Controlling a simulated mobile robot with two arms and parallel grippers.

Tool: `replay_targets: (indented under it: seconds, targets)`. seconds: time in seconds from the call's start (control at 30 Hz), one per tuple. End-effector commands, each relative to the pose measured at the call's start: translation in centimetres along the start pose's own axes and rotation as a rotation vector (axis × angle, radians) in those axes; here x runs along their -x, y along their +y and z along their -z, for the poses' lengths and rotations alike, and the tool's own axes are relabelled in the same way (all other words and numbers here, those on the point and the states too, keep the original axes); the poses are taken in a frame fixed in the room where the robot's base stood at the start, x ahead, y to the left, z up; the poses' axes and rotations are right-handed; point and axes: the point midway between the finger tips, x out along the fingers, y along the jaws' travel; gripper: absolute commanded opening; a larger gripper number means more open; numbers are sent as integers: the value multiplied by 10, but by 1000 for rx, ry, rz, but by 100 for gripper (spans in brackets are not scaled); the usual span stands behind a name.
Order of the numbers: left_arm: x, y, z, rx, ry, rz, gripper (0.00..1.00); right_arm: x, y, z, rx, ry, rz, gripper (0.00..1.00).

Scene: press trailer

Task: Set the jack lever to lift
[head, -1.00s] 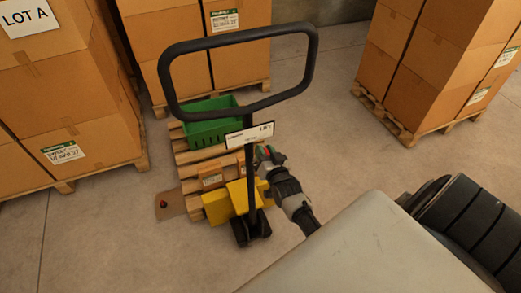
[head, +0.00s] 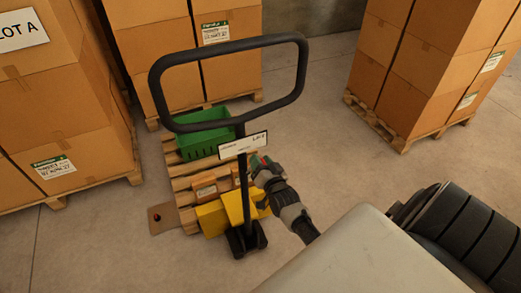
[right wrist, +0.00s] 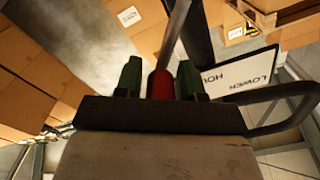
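The pallet jack stands upright in the head view, with a black loop handle (head: 300,75), a white label plate (head: 243,145) on its post and a yellow body (head: 236,207). My right gripper (head: 260,163) is at the right of the post, just below the plate. In the right wrist view, a red lever grip (right wrist: 160,84) on a grey rod (right wrist: 176,32) lies between the two green fingertips of my right gripper (right wrist: 160,80). The fingers are close on both sides; firm contact is unclear. My left gripper is out of view.
A wooden pallet (head: 182,184) with a green crate (head: 206,142) and small boxes lies behind the jack. Stacked cartons on pallets stand at left (head: 65,120), behind (head: 152,45) and right (head: 420,70). Open floor (head: 340,150) lies between the jack and the right stack.

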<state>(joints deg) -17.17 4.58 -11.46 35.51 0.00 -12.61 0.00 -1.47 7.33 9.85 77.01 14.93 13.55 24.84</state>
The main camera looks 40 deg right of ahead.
Motion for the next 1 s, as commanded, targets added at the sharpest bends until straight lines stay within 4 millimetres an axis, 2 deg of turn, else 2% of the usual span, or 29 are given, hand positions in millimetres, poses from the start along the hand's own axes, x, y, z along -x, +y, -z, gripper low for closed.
replay_targets:
  seconds: [0.1,0.37,0.47,0.57,0.8,1.0]
  targets:
    - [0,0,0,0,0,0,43,0,0,0,1,0,0,53]
    - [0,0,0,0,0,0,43,1,0,-1,2,-1,0,53]
    - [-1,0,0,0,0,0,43,9,1,-2,2,-3,-1,53]
    - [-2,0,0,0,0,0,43,24,1,-2,1,-3,-2,53]
    - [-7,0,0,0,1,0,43,73,1,-2,1,-3,-2,53]
    - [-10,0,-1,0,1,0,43,100,1,-1,2,-2,-1,53]
